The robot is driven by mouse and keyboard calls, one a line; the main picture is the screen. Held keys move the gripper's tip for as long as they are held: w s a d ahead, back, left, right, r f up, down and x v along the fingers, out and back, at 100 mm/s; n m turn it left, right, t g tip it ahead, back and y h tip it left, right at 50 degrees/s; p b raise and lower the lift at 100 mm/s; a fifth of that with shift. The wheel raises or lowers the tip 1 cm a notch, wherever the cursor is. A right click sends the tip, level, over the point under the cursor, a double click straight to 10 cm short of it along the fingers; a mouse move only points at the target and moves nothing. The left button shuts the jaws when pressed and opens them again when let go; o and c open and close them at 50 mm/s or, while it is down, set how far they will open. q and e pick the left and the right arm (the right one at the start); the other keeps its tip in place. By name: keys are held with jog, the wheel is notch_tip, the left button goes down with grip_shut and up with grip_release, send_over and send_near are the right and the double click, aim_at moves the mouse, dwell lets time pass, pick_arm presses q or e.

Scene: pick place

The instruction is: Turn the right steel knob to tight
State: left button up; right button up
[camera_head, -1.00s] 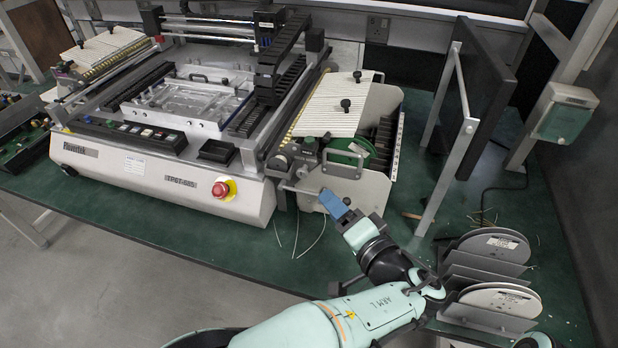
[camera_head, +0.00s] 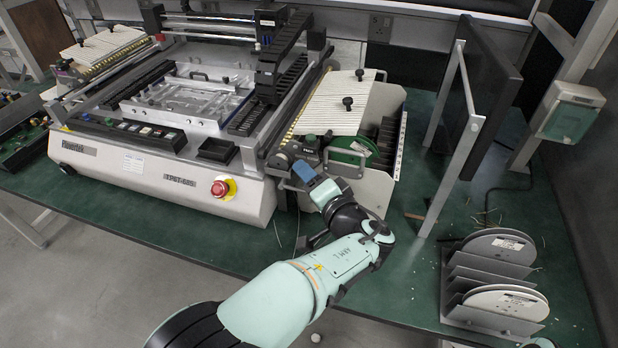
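The printing machine (camera_head: 135,172) stands on the green bench with its front toward me. My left gripper (camera_head: 304,172), with blue fingertips, is at the machine's right front corner. It is close against the end of the rail there; I cannot tell whether it touches. The fingertips overlap in this view, so their gap does not show. A steel part at that corner is mostly hidden behind the fingertips, and I cannot clearly make out the right steel knob or how tight it is. My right gripper is not in view.
A red stop button (camera_head: 220,187) is on the machine's front, left of my gripper. A feeder with white strips (camera_head: 335,105) and a green reel (camera_head: 352,150) lies just behind. A panel on a metal frame (camera_head: 460,150) and a rack of grey reels (camera_head: 497,250) stand right.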

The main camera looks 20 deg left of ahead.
pick_arm(q)
grip_shut()
jog(key=shift+f+y, duration=0.1)
jog(key=shift+y, duration=0.2)
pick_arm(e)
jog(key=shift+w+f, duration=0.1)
pick_arm(q)
jog(key=shift+a+f+m+t+y+p, duration=0.1)
jog(key=shift+f+m+t+y, duration=0.25)
jog(key=shift+m+t, duration=0.85)
jog(key=shift+f+m+t+y+p, duration=0.1)
jog(key=shift+m+t+y, duration=0.7)
jog(key=shift+m, duration=0.75)
jog(key=shift+a+f+m+t+y+p, duration=0.1)
jog(key=shift+f+m+t+y, duration=0.15)
jog(key=shift+m+t, duration=1.05)
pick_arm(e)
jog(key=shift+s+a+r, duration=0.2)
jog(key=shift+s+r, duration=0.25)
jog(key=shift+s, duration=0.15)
pick_arm(q)
jog(key=shift+o, duration=1.2)
grip_release()
